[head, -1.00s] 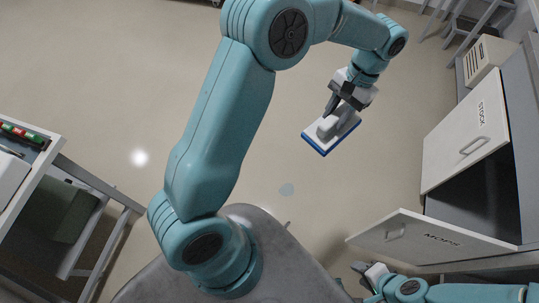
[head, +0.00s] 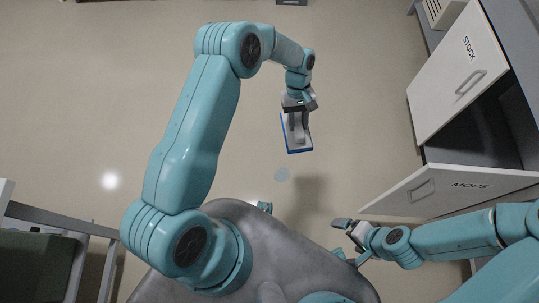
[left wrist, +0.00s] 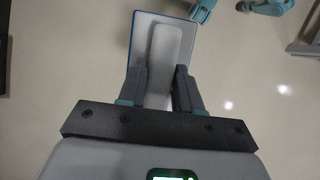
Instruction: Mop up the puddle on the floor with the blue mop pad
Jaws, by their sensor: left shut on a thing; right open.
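The blue mop pad (head: 297,146) is a flat pad with a blue edge and a grey grip block on its back. My left gripper (head: 297,112) is shut on that grip block and holds the pad out over the floor. The pad (left wrist: 138,42) and the left gripper's fingers (left wrist: 165,80) also show in the left wrist view. My right gripper (head: 345,232) is open and empty near the MOPS drawer, apart from the puddle.
The MOPS drawer front (head: 440,190) stands pulled out at the right, with the STOCK drawer front (head: 452,65) above it in the picture. A grey-framed cart (head: 60,222) is at the lower left. The floor around the puddle is clear.

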